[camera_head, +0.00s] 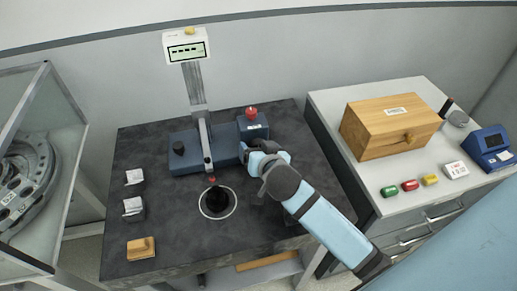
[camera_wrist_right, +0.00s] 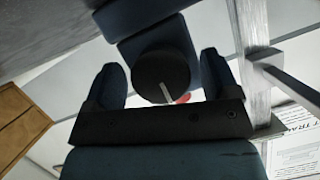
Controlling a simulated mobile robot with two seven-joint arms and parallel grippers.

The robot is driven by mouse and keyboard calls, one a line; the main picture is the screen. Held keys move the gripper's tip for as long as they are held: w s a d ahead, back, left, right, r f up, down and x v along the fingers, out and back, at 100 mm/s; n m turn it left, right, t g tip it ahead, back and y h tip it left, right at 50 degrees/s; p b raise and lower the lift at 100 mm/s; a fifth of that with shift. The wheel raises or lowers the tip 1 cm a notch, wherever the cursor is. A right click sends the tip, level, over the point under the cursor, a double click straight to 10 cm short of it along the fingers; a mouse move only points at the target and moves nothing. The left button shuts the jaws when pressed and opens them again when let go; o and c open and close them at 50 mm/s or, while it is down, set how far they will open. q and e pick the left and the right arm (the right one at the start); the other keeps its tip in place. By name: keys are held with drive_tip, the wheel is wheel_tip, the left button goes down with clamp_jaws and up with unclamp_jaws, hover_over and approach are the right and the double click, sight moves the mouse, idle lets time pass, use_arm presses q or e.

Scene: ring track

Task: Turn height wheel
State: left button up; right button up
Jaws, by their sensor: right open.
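The height wheel (camera_wrist_right: 160,72) is a dark round knob with a pale line on its face, on the blue block (camera_head: 253,128) right of the column. My right gripper (camera_head: 252,149) is open in front of this block. In the wrist view its two fingers stand either side of the wheel, with gaps showing; I see no contact. In the head view the gripper hides the wheel. A red button (camera_head: 251,112) tops the block. My left gripper is out of view.
The grey column (camera_head: 194,84) bears a display (camera_head: 186,48). A dark knob (camera_head: 178,147) is on the blue base. An arm reaches over a ringed hole (camera_head: 232,207). A wooden box (camera_head: 390,137) stands on the right cabinet.

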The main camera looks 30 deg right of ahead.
drive_tip(key=c, duration=0.9)
drive_tip(key=shift+r+m+t+y+p, duration=0.1)
drive_tip(key=shift+m+t+y+p, duration=0.2)
drive_tip(key=shift+m+y+p, duration=0.5)
drive_tip(key=shift+m+t+y+p, duration=0.4)
drive_tip(key=shift+m+p, duration=0.3)
drive_tip(key=shift+m, duration=0.5)
drive_tip(key=shift+m+p, duration=0.3)
drive_tip(key=shift+m, duration=0.1)
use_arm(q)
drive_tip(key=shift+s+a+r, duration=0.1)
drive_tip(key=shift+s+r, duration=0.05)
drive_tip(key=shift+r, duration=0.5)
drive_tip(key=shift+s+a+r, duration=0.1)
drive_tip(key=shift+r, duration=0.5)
use_arm(e)
drive_tip(key=shift+m+t, duration=0.3)
drive_tip(key=shift+m, duration=0.1)
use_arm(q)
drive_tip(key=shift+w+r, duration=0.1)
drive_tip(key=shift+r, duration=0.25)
